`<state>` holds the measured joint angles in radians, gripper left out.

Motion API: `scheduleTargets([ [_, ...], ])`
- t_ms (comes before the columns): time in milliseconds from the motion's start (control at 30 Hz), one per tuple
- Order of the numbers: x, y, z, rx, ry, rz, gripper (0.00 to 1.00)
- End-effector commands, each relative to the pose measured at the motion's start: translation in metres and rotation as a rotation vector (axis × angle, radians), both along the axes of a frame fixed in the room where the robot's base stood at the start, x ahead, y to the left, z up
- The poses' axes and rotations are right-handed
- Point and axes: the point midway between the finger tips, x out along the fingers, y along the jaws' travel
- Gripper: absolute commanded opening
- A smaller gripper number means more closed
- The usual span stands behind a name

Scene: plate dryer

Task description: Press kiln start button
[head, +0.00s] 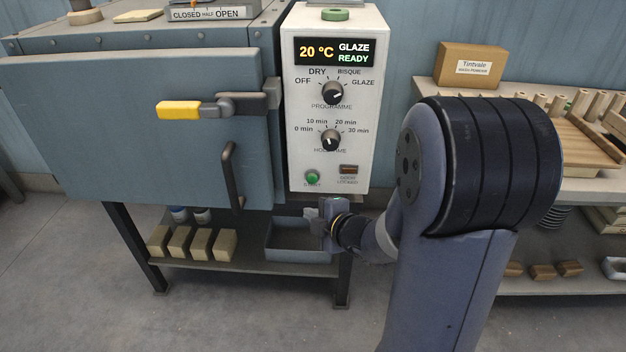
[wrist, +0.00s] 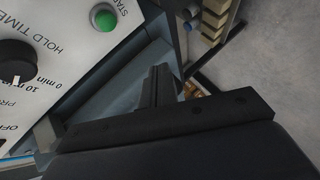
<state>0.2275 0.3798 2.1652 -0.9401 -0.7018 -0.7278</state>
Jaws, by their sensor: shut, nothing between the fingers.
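The green start button (head: 312,177) is at the lower left of the kiln's white control panel (head: 300,120). It also shows near the top of the wrist view (wrist: 103,17), raised in a grey ring. The display (head: 335,52) reads 20 °C, GLAZE, READY. My gripper (head: 331,208) is just below the panel's lower edge in the head view, a little right of the button. In the wrist view my gripper (wrist: 160,82) has its dark fingers together and empty, below and right of the button. No contact with the button shows.
Two black knobs, programme (head: 333,93) and hold time (head: 330,140), are above the button. A door-locked lamp (head: 348,169) is to its right. The kiln door (head: 130,135) is closed, with a yellow-ended lever (head: 180,110). A grey bin (head: 298,240) is on the shelf below.

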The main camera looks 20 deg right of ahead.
Motion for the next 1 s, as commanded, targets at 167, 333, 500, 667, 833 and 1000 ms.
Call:
scheduleTargets([
  [167, 0.006, -0.002, 0.001, 0.0, 0.0, -0.001, 0.0],
  [333, 0.024, -0.008, 0.001, 0.001, 0.002, -0.003, 0.0],
  [500, 0.048, -0.015, 0.002, 0.001, 0.003, -0.001, 0.0],
  [667, 0.067, -0.022, 0.001, 0.002, 0.001, -0.003, 0.0],
  [833, 0.079, -0.026, 0.001, 0.0, 0.002, -0.002, 0.0],
  [1000, 0.084, -0.027, 0.0, 0.0, 0.002, -0.002, 0.0],
])
